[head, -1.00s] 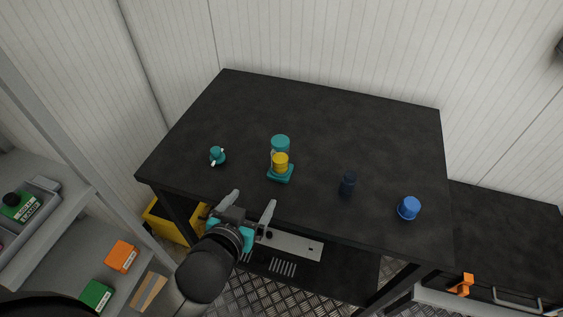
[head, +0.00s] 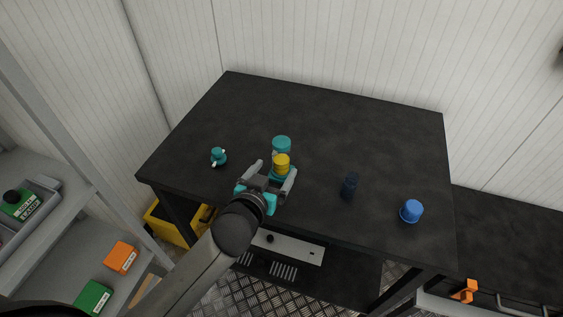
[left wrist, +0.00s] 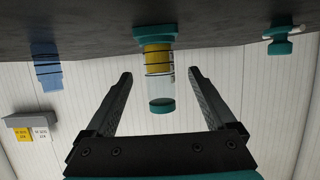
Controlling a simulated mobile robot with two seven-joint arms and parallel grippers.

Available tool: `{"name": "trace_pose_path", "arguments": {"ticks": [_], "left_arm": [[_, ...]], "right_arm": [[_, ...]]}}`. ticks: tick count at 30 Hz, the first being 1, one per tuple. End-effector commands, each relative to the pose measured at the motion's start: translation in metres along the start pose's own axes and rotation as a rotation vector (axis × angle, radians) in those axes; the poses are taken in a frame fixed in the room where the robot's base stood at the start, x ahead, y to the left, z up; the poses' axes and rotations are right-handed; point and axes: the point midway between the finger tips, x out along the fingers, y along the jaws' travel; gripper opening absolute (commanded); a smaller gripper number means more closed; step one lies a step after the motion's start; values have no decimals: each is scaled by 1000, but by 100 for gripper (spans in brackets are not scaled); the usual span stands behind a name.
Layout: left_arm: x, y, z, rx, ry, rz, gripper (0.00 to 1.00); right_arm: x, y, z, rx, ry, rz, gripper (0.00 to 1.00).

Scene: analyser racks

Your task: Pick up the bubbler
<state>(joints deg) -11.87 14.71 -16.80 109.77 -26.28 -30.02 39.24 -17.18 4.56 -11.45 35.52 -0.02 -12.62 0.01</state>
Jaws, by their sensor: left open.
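The item that looks like the bubbler stands upright on the dark table, with a teal cap (head: 282,143), a yellow section (head: 281,160) and a teal base partly hidden by my gripper. The left wrist view shows it upside down, with a clear cylinder (left wrist: 159,84) between the yellow part and the cap. My left gripper (head: 275,169) is open at the table's front side, fingers pointing at the bubbler. In the left wrist view the bubbler lies between the open fingers (left wrist: 161,73) in the picture; contact is not visible. My right gripper is not in view.
On the table (head: 330,120), a small teal fitting (head: 218,157) stands left of the bubbler. A dark blue item (head: 350,186) and a blue cup-like piece (head: 411,211) stand to the right. The back of the table is clear. A shelf with boxes (head: 121,257) is at left.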

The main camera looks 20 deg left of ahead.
Motion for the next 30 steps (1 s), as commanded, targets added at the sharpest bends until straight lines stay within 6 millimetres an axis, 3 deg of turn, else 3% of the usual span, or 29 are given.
{"name": "trace_pose_path", "arguments": {"ticks": [7, 18, 27, 30], "left_arm": [[13, 0, 1, 0, 1, 0, 90], [54, 1, 3, 0, 0, 0, 90], [57, 2, 3, 0, -1, 0, 90], [57, 2, 3, 0, -1, 0, 80]], "right_arm": [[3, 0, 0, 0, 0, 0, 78], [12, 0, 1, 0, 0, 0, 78], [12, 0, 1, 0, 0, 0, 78], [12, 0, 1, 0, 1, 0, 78]]}}
